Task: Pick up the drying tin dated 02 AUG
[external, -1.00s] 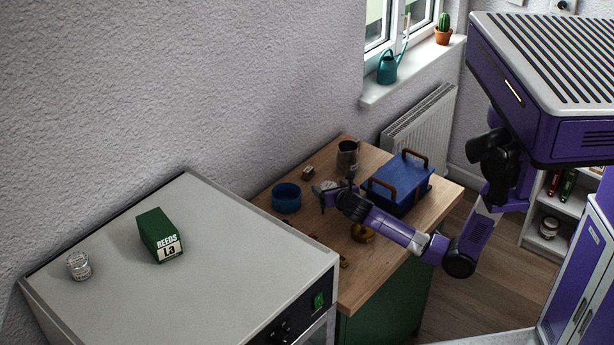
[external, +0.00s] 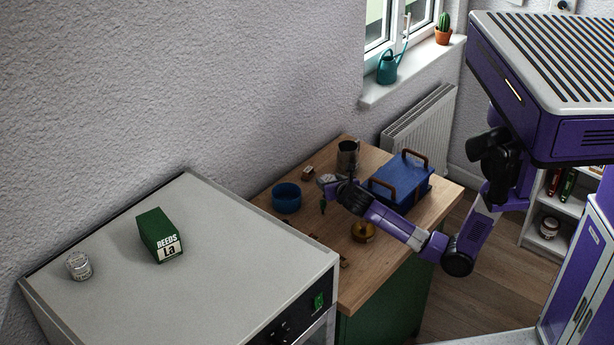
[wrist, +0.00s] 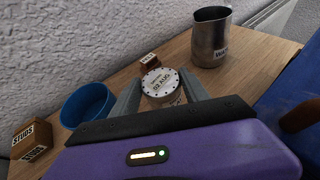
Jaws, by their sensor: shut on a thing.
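In the external view the tin (external: 326,179) shows as a small pale shape at my gripper (external: 334,184), over the back part of the wooden worktop (external: 292,224). My wrist partly hides it there. Whether its base is clear of the wood is hard to tell.
A blue bowl (external: 286,197) stands left of the tin. A small labelled wooden block (external: 308,173) and a metal jug (external: 347,156) stand behind it. A blue box with brown handles (external: 402,180) is at right. A brass object (external: 363,231) stands nearer the front.

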